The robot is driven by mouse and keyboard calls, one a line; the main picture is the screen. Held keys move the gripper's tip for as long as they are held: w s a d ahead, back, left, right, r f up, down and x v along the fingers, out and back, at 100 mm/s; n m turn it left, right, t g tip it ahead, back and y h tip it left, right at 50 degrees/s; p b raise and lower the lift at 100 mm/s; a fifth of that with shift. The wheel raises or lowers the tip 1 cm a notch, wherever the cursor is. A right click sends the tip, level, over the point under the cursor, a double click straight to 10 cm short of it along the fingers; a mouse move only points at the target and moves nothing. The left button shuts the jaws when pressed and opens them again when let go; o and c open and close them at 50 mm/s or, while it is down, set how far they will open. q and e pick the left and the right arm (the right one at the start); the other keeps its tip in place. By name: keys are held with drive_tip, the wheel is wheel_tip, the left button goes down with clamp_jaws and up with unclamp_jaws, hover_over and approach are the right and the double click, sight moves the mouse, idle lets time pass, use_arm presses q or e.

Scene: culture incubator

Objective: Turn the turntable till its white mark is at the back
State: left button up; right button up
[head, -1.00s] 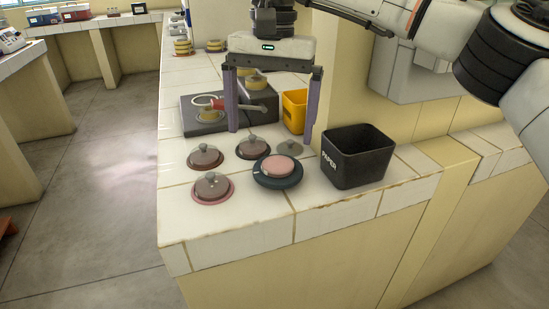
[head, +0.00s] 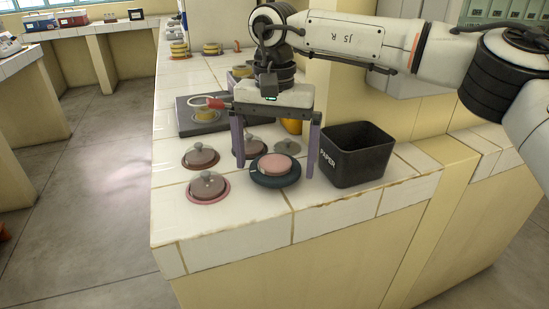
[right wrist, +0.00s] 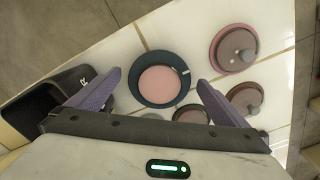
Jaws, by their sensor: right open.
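The turntable (head: 275,180) is a dark blue disc with a pink round top, near the counter's front edge. It also shows in the right wrist view (right wrist: 143,98), with a small white mark on the right side of its rim there. I cannot make out the mark in the head view. My right gripper (head: 276,170) is open and empty, pointing down. Its two purple fingers are spread wide, one toward each side of the turntable, apparently apart from it. The fingers also show in the right wrist view (right wrist: 158,78). My left gripper is not in view.
A black bin marked PAPER (head: 357,155) stands close right of the turntable. Several lidded dishes, one at the front left (head: 207,187), sit left of and behind it.

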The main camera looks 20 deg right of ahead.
drive_tip(key=c, duration=1)
drive_tip(key=shift+c, duration=0.2)
